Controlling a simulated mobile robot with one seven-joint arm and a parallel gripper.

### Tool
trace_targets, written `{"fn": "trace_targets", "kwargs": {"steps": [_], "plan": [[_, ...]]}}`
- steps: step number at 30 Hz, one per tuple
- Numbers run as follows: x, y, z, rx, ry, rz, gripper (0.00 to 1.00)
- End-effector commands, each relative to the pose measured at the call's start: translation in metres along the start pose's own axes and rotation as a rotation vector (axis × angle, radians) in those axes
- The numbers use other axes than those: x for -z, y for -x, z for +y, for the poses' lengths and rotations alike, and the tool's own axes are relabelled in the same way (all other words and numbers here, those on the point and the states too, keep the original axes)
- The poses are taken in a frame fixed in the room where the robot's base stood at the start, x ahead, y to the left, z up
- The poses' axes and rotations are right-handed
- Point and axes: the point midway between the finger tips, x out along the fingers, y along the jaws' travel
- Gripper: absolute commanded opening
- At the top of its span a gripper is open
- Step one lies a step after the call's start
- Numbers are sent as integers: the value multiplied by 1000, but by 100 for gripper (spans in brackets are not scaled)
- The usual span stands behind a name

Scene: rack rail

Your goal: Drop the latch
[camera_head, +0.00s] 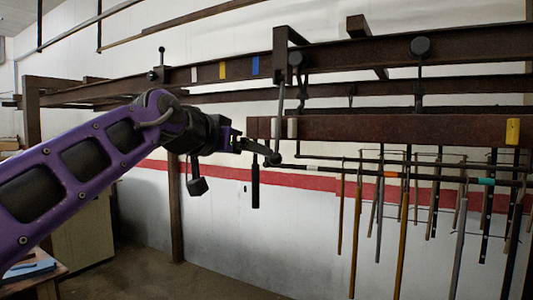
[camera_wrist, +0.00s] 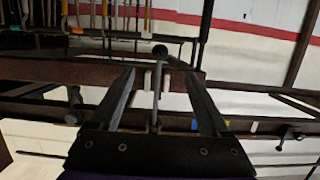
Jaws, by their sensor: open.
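The latch looks to be the grey rod (camera_head: 279,112) with a dark ball knob (camera_head: 275,159) at its lower end, hanging down in front of the short brown rail end. In the wrist view the latch rod (camera_wrist: 156,95) runs up between my two fingers, and its ball knob (camera_wrist: 160,52) shows just past the fingertips. My gripper (camera_head: 267,150) is at the lower part of the rod, close to the knob. In the wrist view my gripper (camera_wrist: 160,73) is open, with a gap on each side of the rod. Depth contact cannot be told.
A brown rail (camera_head: 390,129) with a yellow block (camera_head: 513,131) runs right from the latch. Long-handled tools (camera_head: 405,220) hang below it on a dark bar. A black handle (camera_head: 255,187) hangs just below my gripper. Upper rails (camera_head: 420,53) run above. Floor at lower left is open.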

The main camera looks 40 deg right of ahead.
Motion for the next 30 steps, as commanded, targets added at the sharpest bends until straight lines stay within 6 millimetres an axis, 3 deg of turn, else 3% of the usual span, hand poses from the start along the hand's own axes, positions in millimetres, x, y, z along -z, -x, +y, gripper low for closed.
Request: {"fn": "trace_targets", "kwargs": {"steps": [18,24,30], "plan": [[0,-98,1,-1,-1,-1,80],[0,-118,0,0,-2,0,80],[1,-125,0,1,-1,2,80]]}}
